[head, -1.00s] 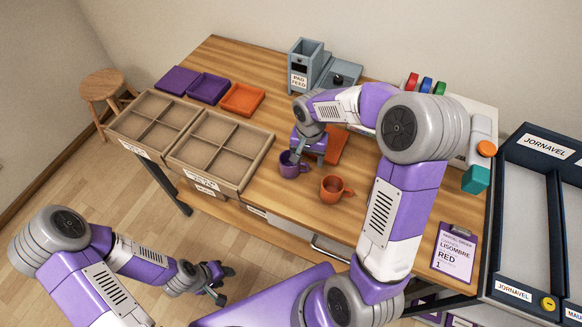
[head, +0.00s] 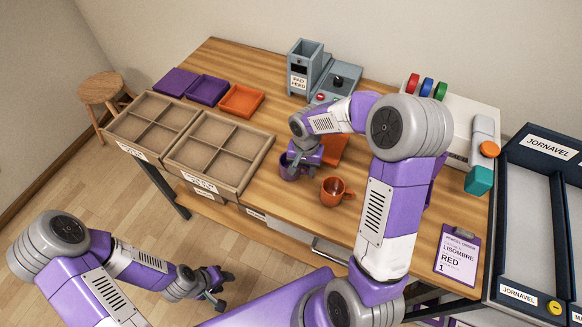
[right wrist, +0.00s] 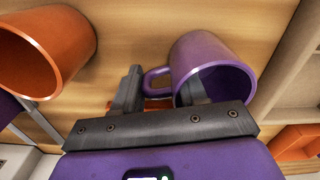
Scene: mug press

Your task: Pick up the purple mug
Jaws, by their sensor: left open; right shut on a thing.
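The purple mug (head: 287,171) stands on the wooden table near its front edge, partly hidden by my right gripper (head: 297,164). In the right wrist view, the purple mug (right wrist: 213,50) has its handle toward the fingers of my right gripper (right wrist: 163,88). One finger is beyond the handle and the other is at the mug's rim, with the handle between them. The gripper is shut on the mug; the exact contact is hard to see. I cannot tell any lift off the table. My left gripper (head: 219,287) is open and empty, low in front of the table.
An orange mug (head: 334,191) stands close to the right of the purple one. Divided cardboard boxes (head: 222,150) lie to the left, with purple and orange trays (head: 241,100) behind. A grey pad feeder (head: 305,70) stands at the back. A clipboard (head: 457,254) lies at the front right.

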